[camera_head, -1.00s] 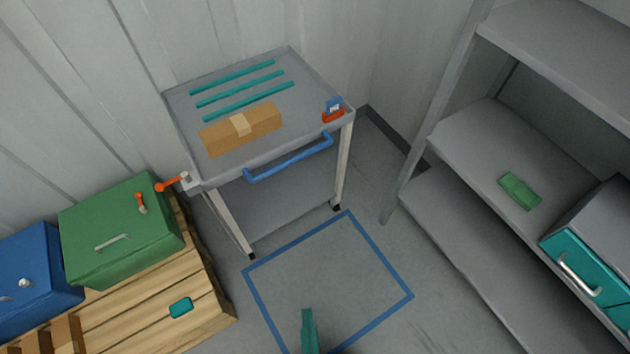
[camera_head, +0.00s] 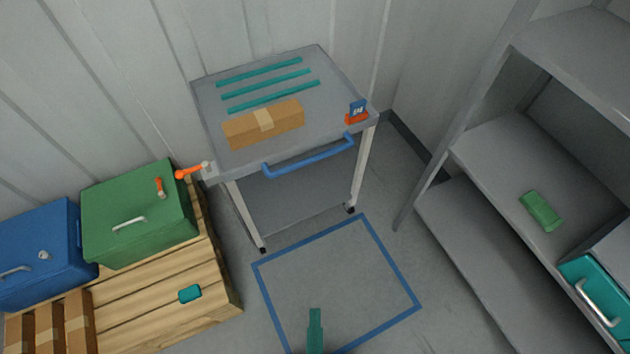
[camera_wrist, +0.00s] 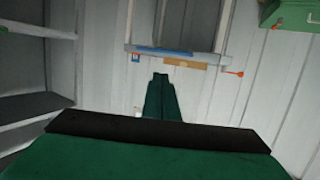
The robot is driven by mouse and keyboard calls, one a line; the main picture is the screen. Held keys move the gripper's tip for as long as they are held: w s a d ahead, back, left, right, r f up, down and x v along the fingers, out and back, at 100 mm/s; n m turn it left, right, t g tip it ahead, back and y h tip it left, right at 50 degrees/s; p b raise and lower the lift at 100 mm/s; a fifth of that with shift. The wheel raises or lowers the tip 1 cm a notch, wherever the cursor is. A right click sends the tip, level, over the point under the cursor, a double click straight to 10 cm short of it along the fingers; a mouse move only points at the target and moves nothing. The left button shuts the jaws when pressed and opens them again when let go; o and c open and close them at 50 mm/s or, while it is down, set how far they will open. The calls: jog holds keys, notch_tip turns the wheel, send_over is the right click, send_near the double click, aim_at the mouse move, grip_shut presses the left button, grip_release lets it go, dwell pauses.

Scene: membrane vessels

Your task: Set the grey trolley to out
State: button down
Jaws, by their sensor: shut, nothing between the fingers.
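The grey trolley (camera_head: 215,112) stands against the back wall, with a blue handle bar (camera_head: 310,158) along its front. An orange lever (camera_head: 190,171) sticks out from its left front corner. A blue outlined square (camera_head: 412,284) is on the floor in front of the trolley and is empty of the trolley. My gripper (camera_head: 315,315) shows as a teal tip at the bottom of the head view, over the square and apart from the handle. In the wrist view my gripper (camera_wrist: 161,78) is shut and empty, and the trolley's blue handle (camera_wrist: 160,51) is beyond it.
A cardboard box (camera_head: 240,130), teal strips and an orange-blue item (camera_head: 357,112) lie on the trolley top. A wooden pallet (camera_head: 150,305) with a green case (camera_head: 135,215) and a blue case (camera_head: 45,250) is left. A grey shelf unit (camera_head: 480,150) is right.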

jog(key=c, duration=1.9)
grip_release()
jog(key=shift+w+f, duration=0.1)
jog(key=shift+o, duration=1.3)
jog(key=w+f+m, duration=0.4)
jog(key=w+f, duration=0.1)
jog(key=w, duration=0.3)
jog(key=shift+w+d+f+m, duration=0.2)
jog(key=shift+w+f+m, duration=0.05)
jog(key=shift+w+m, duration=0.15)
jog(key=m, duration=1.2)
send_near(313, 159)
jog(key=f, duration=0.1)
jog(key=shift+t+y, duration=0.3)
jog(key=shift+y, duration=0.1)
jog(key=w, duration=0.3)
jog(key=w+f, duration=0.1)
jog(key=w, duration=0.2)
jog(key=w+f, duration=0.1)
jog(key=w, duration=0.3)
jog(key=shift+w+f, duration=0.1)
jog(key=shift+w, duration=0.1)
grip_shut()
